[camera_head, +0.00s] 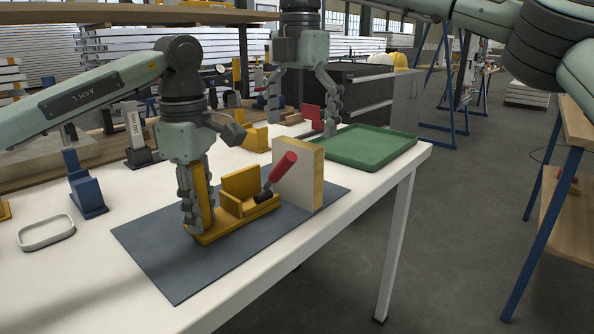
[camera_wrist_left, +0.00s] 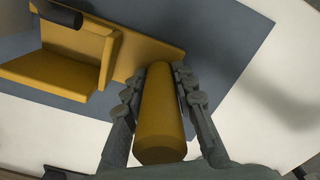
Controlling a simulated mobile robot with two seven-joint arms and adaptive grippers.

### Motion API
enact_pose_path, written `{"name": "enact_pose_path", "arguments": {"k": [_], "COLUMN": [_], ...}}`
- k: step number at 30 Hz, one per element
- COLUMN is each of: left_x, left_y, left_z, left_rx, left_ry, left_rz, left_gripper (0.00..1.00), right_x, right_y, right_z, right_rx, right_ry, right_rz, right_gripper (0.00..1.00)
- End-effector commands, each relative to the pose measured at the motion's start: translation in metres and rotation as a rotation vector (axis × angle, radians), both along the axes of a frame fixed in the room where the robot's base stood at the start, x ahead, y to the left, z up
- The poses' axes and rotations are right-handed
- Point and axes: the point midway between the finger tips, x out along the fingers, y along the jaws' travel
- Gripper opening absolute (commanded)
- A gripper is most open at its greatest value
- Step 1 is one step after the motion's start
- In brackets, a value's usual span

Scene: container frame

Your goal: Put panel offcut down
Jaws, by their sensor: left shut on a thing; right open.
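The panel offcut (camera_head: 298,175) is a pale upright slab with yellowish edges, standing at the right end of a yellow fixture (camera_head: 240,186). A toggle clamp with a red handle (camera_head: 282,166) leans across in front of the slab; I cannot tell if it presses on it. My left gripper (camera_head: 197,215) is shut on the fixture's upright yellow post, which also shows between the fingers in the left wrist view (camera_wrist_left: 160,115). My right gripper (camera_head: 302,118) is open and empty behind the slab, beside the green tray (camera_head: 388,163).
The fixture is on a dark grey mat (camera_head: 165,257) on a white table (camera_head: 90,290). A red piece (camera_head: 312,117) is near my right gripper. The green tray is empty.

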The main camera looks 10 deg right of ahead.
Motion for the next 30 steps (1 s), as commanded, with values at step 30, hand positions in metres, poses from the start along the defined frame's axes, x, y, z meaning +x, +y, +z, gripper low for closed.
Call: {"name": "enact_pose_path", "arguments": {"k": [30], "left_x": [0.000], "left_y": [0.000], "left_z": [0.001], "left_rx": [-0.001], "left_ry": [-0.001], "left_rz": [0.000], "left_gripper": [0.00], "right_x": [0.002], "right_y": [0.004], "right_z": [-0.096], "right_rx": [0.000], "right_ry": [0.000], "right_rz": [-0.001], "right_gripper": [1.00]}}
